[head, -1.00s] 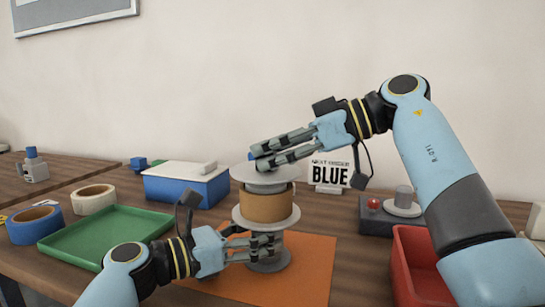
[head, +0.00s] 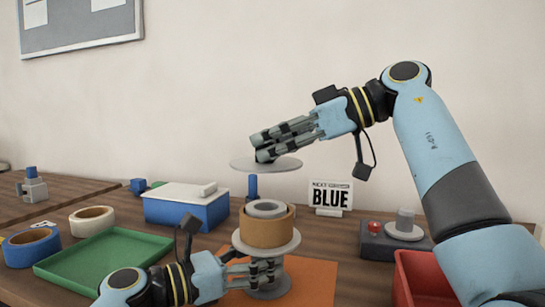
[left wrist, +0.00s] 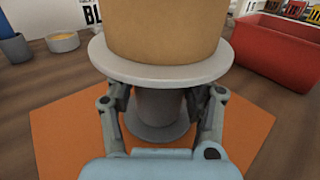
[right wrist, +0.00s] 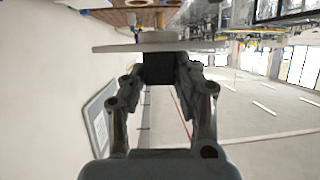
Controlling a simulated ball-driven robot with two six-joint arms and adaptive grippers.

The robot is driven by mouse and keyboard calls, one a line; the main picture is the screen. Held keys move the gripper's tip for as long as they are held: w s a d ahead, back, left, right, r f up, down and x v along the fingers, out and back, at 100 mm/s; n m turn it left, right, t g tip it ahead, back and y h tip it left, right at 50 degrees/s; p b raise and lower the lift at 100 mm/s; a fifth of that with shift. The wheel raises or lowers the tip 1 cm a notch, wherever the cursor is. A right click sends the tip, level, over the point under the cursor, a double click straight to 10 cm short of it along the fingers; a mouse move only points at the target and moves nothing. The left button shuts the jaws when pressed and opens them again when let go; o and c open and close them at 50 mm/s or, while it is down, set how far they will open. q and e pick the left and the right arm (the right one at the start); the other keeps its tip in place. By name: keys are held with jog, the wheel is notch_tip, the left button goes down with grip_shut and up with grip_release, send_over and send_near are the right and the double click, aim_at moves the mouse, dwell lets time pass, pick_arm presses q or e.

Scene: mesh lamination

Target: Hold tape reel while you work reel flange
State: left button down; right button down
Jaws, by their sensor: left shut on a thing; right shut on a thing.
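The tape reel stands upright on the orange mat, with a brown tape roll (head: 266,232) around a grey core, above a lower grey disc (head: 266,248). My left gripper (head: 270,272) is shut on the grey stem below that disc; the stem (left wrist: 160,108) shows between its fingers in the left wrist view. The round grey reel flange (head: 266,164) is in the air above the roll, apart from it and roughly level. My right gripper (head: 264,146) is shut on the flange's dark knob (right wrist: 158,70), above the disc. The roll's top and hollow core are uncovered.
A green tray (head: 100,258), tape rolls (head: 92,220) and a blue box (head: 187,206) are at the left. A red bin (head: 415,278) and a dark box with a red button (head: 374,228) are at the right. A "BLUE" sign (head: 331,197) stands behind.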

jog(key=shift+r, duration=0.25)
pick_arm(q)
jog(key=shift+c, duration=2.3)
grip_release()
